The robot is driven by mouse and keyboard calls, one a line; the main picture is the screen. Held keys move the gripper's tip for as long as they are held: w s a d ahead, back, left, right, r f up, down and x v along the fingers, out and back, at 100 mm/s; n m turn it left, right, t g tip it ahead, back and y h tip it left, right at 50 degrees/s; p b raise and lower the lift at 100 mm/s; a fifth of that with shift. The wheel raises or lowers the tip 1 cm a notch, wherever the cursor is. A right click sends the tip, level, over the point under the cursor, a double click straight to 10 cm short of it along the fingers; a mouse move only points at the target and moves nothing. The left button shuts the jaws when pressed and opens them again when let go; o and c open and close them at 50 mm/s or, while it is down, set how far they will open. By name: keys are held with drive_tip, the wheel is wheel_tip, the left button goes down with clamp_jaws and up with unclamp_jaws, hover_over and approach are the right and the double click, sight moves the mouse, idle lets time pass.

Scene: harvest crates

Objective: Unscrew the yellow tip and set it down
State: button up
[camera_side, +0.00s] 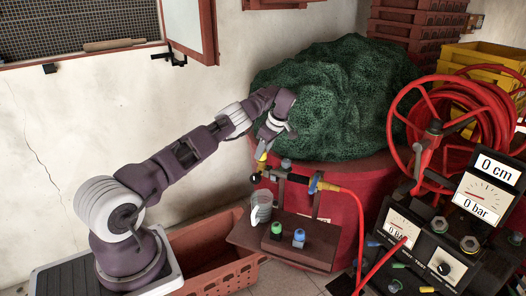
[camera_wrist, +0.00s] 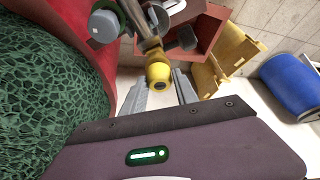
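The yellow tip (camera_wrist: 158,74) is a short rounded cap with a dark hole in its end, on a brass-coloured fitting in the wrist view. In the side view the yellow tip (camera_side: 262,157) is small, just below my gripper (camera_side: 265,146). In the wrist view my gripper (camera_wrist: 162,92) is open, with one grey finger on each side of the tip and visible gaps. A green tip (camera_side: 277,229) and a blue tip (camera_side: 299,237) stand on the brown shelf (camera_side: 246,239). Exact finger contact is too small to tell in the side view.
A clear cup (camera_side: 261,208) stands on the shelf's left part. A red hose (camera_side: 357,216) runs from the fitting toward the gauge box (camera_side: 437,262). A green net heap (camera_side: 335,95) is behind my gripper. A red crate (camera_side: 212,262) lies below.

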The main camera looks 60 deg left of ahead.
drive_tip(key=shift+o, duration=0.6)
drive_tip(key=shift+a+r, duration=0.1)
drive_tip(key=shift+d+m, duration=0.25)
drive_tip(key=shift+m, duration=0.25)
drive_tip(key=shift+a+m+t, duration=0.1)
drive_tip(key=shift+m+t, duration=0.3)
drive_tip(key=shift+s+m+t, duration=0.1)
drive_tip(key=shift+m+t, duration=0.2)
drive_tip(key=shift+m, duration=0.6)
